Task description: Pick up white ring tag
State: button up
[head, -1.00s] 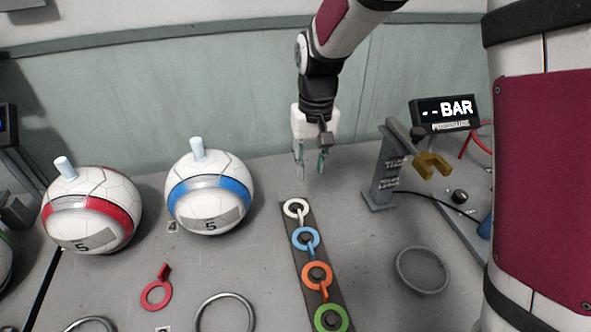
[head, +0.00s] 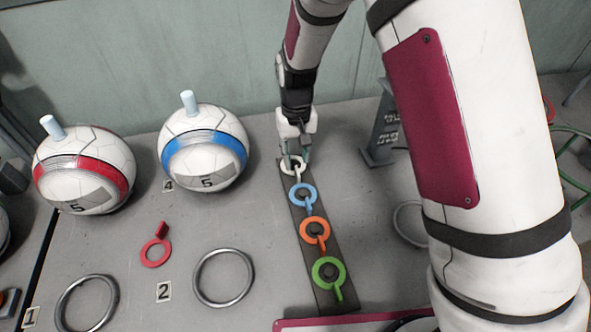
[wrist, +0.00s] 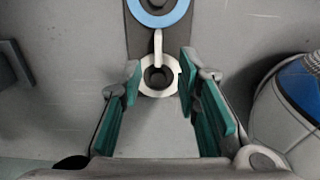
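The white ring tag (head: 292,165) lies at the far end of a dark strip (head: 322,256). My gripper (head: 296,150) is low over the white ring. In the wrist view my gripper (wrist: 158,82) is open, with one teal-padded finger on each side of the ring. No clear contact with the ring shows.
A blue ring tag (head: 303,195), an orange one (head: 315,232) and a green one (head: 328,272) follow along the strip. A blue-banded ball (head: 203,150) stands to the left, near my gripper. A grey post (head: 381,130) stands to the right.

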aim_at(297, 168)
notch_tip(297, 168, down, 5)
jog(key=shift+w+r, duration=0.1)
jog(key=shift+w, duration=0.05)
grip_shut()
jog(key=shift+r, duration=0.1)
